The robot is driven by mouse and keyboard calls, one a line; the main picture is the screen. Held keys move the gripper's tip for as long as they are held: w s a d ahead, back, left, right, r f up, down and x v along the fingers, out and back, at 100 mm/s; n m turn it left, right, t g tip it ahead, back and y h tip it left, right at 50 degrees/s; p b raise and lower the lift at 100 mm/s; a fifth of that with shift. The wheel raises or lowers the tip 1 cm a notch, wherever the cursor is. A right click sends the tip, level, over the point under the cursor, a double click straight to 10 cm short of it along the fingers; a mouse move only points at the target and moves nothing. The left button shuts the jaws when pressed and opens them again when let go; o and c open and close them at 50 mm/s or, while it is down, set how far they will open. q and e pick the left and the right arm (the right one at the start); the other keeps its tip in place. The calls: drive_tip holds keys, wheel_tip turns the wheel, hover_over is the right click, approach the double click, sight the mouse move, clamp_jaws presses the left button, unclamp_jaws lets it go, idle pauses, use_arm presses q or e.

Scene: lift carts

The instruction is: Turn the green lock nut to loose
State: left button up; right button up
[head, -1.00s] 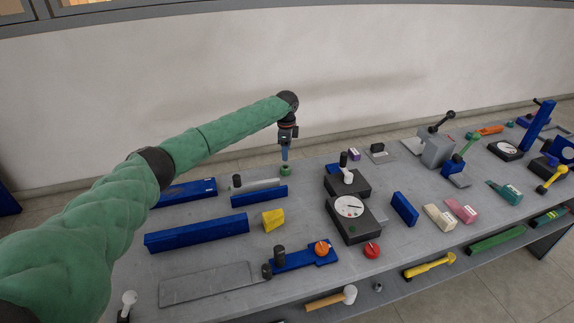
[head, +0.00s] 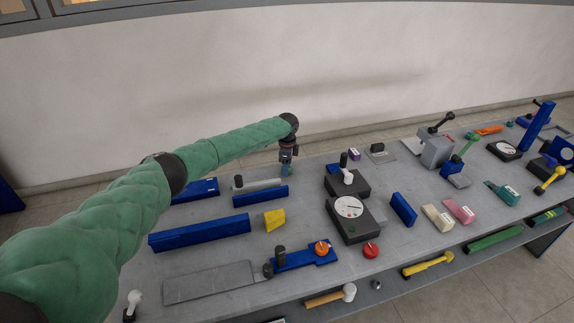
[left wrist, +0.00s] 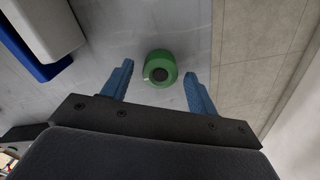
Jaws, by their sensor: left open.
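The green lock nut (left wrist: 160,68) is a round green ring with a dark centre and a pale mark on its left side in the left wrist view. It sits on the grey bench top near the back edge. My left gripper (left wrist: 158,82) is open, with one blue finger on each side of the nut and a gap to each. In the head view, my left gripper (head: 286,170) points down at the back of the bench and hides the nut. My right gripper is in neither view.
A long blue block (head: 260,195) and a pale grey bar (head: 258,184) lie just left of the gripper. A dark dial box (head: 348,219) stands to the right. The bench's back edge is close behind the gripper, with floor beyond.

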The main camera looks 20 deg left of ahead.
use_arm(q)
drive_tip(key=c, duration=1)
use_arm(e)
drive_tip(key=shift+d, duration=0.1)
